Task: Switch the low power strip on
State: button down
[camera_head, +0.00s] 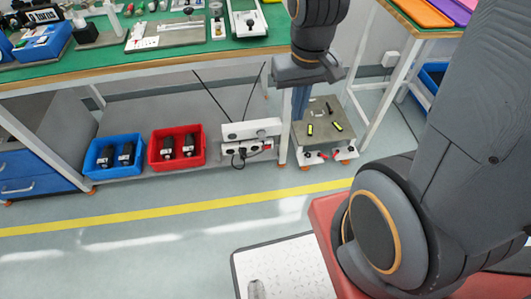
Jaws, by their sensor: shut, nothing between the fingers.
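The low power strip (252,130) is a white bar unit under the green-topped workbench, right of the red bin. Dark plugs and cables sit along its lower front. Its switch is too small for me to tell whether it is on or off. My gripper (299,112) points down in front of the bench's right end, to the right of the strip in the picture. Its narrow blue-grey fingers are shut with nothing between them, and they look apart from the strip. The fingertips are hard to make out against the low platform behind.
A blue bin (114,156) and a red bin (176,148) with dark items stand left of the strip. A low wheeled platform (325,118) stands right of it. The workbench (150,62) overhangs the strip. The floor in front (150,240) is clear.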

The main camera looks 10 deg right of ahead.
aim_at(267, 147)
jog(key=w+f+t+b, duration=0.1)
jog(key=w+f+b, duration=0.5)
jog(key=f, duration=0.8)
jog(key=w+f+t+b, duration=0.1)
jog(key=w+f+b, duration=0.5)
jog(key=f+b, duration=0.6)
jog(key=w+f+t+b, duration=0.1)
jog(key=w+f+b, duration=0.6)
jog(key=f, duration=0.9)
jog(key=shift+a+f+n+t+b, duration=0.3)
jog(key=shift+a+f+b, duration=0.05)
jog(key=shift+b, duration=0.9)
jog(key=shift+w, duration=0.1)
jog(key=w+f+b, duration=0.6)
jog(key=w+f, duration=0.1)
jog(key=f, duration=0.2)
jog(key=shift+w+a+b, duration=0.2)
jog(key=shift+w+b, duration=0.15)
jog(key=shift+b, duration=0.05)
